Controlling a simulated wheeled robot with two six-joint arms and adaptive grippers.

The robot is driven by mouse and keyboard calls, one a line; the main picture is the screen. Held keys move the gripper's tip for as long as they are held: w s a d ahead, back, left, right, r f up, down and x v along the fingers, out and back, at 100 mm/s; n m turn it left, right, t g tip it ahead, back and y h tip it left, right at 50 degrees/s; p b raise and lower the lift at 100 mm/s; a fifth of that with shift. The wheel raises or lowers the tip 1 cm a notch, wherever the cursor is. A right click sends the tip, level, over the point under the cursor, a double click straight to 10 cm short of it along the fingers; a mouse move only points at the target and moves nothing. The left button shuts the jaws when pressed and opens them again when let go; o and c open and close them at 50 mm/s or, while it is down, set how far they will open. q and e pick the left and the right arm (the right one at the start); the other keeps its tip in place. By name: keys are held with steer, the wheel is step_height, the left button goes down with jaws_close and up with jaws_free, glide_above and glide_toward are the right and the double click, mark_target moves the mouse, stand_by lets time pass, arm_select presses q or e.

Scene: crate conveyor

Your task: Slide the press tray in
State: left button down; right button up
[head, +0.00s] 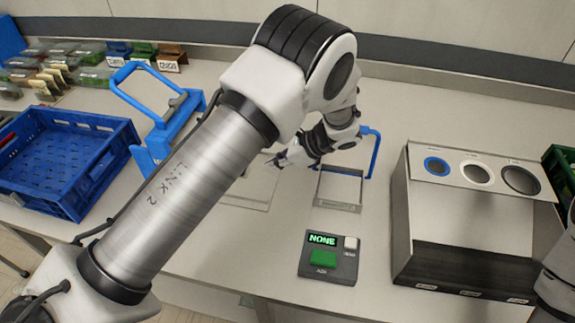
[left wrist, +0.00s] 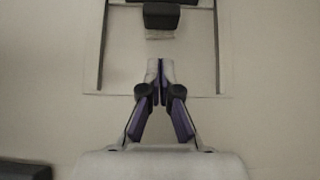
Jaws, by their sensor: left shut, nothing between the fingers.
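A shallow grey tray-like frame (head: 338,207) lies on the table right of centre in the head view, with a blue bracket (head: 376,155) behind it; I cannot tell whether it is the press tray. A thin pale plate (head: 245,205) lies to its left. My left gripper (head: 277,161) is shut and empty above the table, near the plate's far edge. In the left wrist view my left gripper (left wrist: 160,70) points at a pale plate (left wrist: 125,88) between two dark rails, with a dark block (left wrist: 161,15) at the top. My arm hides part of this area. My right gripper is out of view.
A blue stand with a lever handle (head: 133,68) and a blue crate (head: 107,170) are at the left. A console reading NONE (head: 312,262) stands at the front. A grey box with three round openings (head: 440,215) is at the right. Small goods (head: 70,70) fill the back left.

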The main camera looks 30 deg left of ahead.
arm_select(q)
steer(key=a, duration=0.1)
steer(key=s+a, duration=0.1)
steer(key=a, duration=0.1)
steer(key=a+b, duration=0.1)
steer(key=shift+s+a+f, duration=0.15)
steer(key=shift+a+f, duration=0.15)
steer(key=shift+a, duration=0.05)
steer(key=a, duration=0.2)
steer(key=s+a, duration=0.1)
steer(key=a, duration=0.1)
steer(key=shift+s+a, duration=0.1)
steer(key=shift+a, duration=0.1)
steer(key=shift+d+r, duration=0.1)
